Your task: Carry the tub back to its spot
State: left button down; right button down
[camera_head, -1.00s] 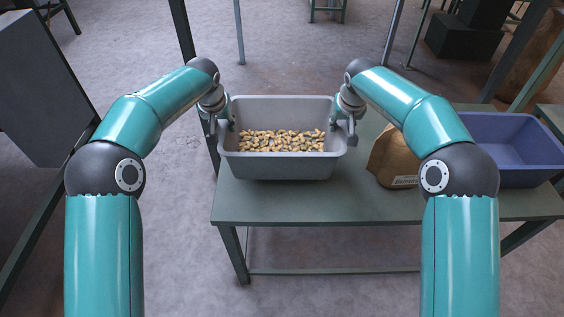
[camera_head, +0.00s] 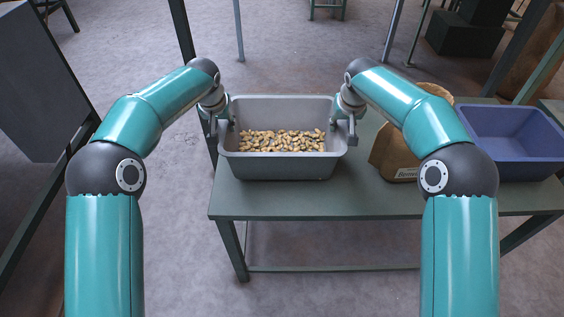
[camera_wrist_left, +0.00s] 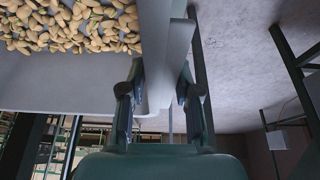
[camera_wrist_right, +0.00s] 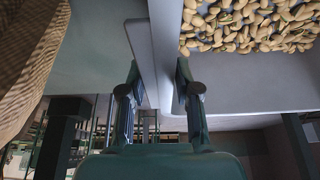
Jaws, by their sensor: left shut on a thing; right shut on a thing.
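A grey tub (camera_head: 282,166) with nuts (camera_head: 282,140) across its bottom is level in the head view, in front of and above the left part of the green table. Whether its base touches the table cannot be told. My left gripper (camera_head: 224,124) is shut on the tub's left wall, and the wall shows between its fingers in the left wrist view (camera_wrist_left: 160,95). My right gripper (camera_head: 341,124) is shut on the right wall, which shows between its fingers in the right wrist view (camera_wrist_right: 160,90).
The green table (camera_head: 300,205) has free room in front of the tub. A brown paper sack (camera_head: 392,150) stands to the right of the tub, partly behind my right arm. A blue bin (camera_head: 515,140) stands farther right. A dark grey panel (camera_head: 40,90) is at the left.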

pick_arm(q)
jog(key=shift+a+f+b, duration=0.1)
jog(key=shift+f+b, duration=0.4)
jog(key=shift+f, duration=0.15)
pick_arm(e)
jog(key=shift+d+f, duration=0.1)
jog(key=shift+f, duration=0.55)
pick_arm(q)
jog(key=c, duration=1.3)
grip_release()
jog(key=shift+f, duration=0.2)
pick_arm(e)
jog(key=c, duration=1.3)
grip_release()
jog(key=shift+f, duration=0.2)
pick_arm(q)
jog(key=o, duration=0.5)
jog(key=shift+r, duration=0.15)
pick_arm(e)
jog(key=o, duration=0.5)
jog(key=shift+r, duration=0.15)
pick_arm(q)
jog(key=shift+r, duration=0.1)
